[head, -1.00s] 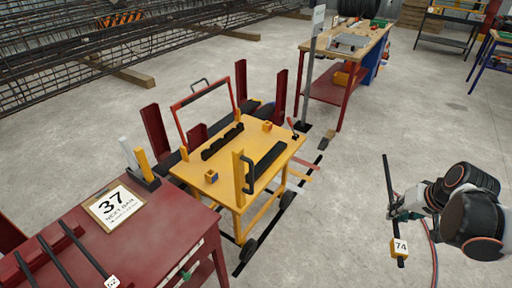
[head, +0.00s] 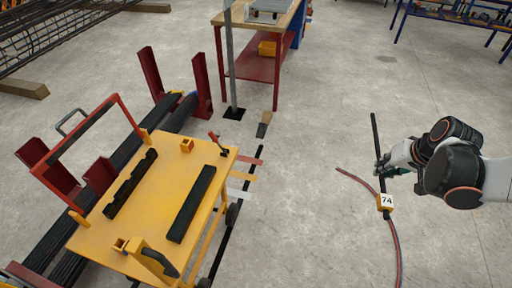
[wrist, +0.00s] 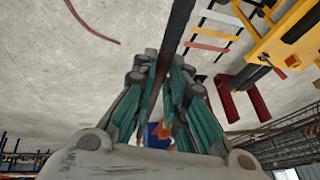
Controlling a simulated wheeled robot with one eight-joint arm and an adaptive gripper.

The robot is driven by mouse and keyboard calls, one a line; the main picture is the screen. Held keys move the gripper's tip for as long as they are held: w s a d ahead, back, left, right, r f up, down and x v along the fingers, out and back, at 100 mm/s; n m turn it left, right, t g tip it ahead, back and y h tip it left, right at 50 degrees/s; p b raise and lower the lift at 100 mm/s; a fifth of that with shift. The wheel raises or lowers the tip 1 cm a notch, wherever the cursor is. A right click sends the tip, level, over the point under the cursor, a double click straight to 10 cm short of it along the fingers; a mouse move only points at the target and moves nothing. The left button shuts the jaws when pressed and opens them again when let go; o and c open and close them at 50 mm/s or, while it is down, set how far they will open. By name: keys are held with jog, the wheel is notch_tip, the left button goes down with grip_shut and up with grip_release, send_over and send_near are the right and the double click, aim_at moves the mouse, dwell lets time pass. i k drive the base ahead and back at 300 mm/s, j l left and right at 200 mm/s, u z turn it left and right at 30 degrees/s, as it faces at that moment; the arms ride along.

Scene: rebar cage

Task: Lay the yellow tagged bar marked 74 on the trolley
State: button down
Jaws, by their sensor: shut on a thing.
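My gripper (head: 384,167) is shut on a dark bar (head: 375,132) at the right of the head view. The bar hangs over the floor, to the right of the trolley and apart from it. A yellow tag (head: 386,202) marked 74 is on the bar, below my fingers in the picture. In the wrist view the bar (wrist: 176,35) runs up from between my green-padded fingers (wrist: 163,75). The trolley (head: 168,185) has a yellow top with two black notched or long rests (head: 192,203), and no bar lies across them. Its yellow frame also shows in the wrist view (wrist: 285,35).
Red posts (head: 201,85) and dark bars (head: 128,152) stand beyond the trolley's left side. A wooden-topped bench (head: 262,60) and a grey post (head: 229,70) are behind it. A red hose (head: 352,178) curves near my gripper.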

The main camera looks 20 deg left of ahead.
aim_at(142, 212)
jog(key=i+z, duration=0.1)
jog(key=i, duration=0.45)
jog(key=i+j+z, duration=0.1)
jog(key=i, duration=0.4)
jog(key=i+j, duration=0.15)
jog(key=i, duration=0.4)
jog(key=i+l+u, duration=0.1)
jog(key=i+u, duration=0.3)
jog(key=i+l+u, duration=0.2)
jog(key=u, duration=0.2)
jog(key=j+u, duration=0.1)
jog(key=u, duration=3.35)
jog(key=i+j+u, duration=0.15)
jog(key=i, duration=0.25)
